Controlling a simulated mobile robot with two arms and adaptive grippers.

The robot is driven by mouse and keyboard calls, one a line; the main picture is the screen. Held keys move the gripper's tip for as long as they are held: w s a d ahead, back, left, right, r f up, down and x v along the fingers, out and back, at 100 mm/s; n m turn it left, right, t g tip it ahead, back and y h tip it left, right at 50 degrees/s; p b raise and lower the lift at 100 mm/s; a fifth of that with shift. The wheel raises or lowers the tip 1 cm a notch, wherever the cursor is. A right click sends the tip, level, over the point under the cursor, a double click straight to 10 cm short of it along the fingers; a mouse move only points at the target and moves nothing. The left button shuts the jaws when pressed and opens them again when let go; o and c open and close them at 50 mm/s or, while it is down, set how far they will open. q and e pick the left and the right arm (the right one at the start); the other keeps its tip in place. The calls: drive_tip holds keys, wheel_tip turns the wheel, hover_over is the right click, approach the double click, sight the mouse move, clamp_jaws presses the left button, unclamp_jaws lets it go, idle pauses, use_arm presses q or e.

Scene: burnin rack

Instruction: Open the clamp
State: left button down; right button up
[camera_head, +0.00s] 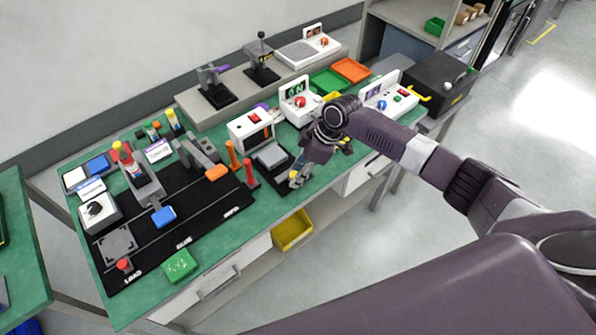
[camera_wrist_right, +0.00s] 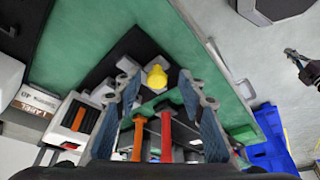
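I cannot tell for sure which part is the clamp. A red upright handle (camera_head: 250,173) and an orange upright handle (camera_head: 233,157) stand beside a grey block on a black base (camera_head: 272,157) on the green bench. In the right wrist view, the red handle (camera_wrist_right: 166,132) and orange handle (camera_wrist_right: 138,138) show low between the fingers. A yellow knob (camera_wrist_right: 156,77) shows beyond the fingertips over a black base. My right gripper (camera_head: 298,174) is at the base's right side. It also shows in the wrist view (camera_wrist_right: 160,82), fingers apart, nothing held. My left gripper is not in view.
A white box with a red switch (camera_head: 250,130) stands behind the block. A black mat (camera_head: 190,212) with fixtures fills the left bench. A green block (camera_head: 180,265) lies at the front edge. A yellow bin (camera_head: 292,231) sits below. Open floor lies right.

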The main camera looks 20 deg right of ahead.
drive_tip(key=v, duration=1.2)
drive_tip(key=shift+s, duration=0.1)
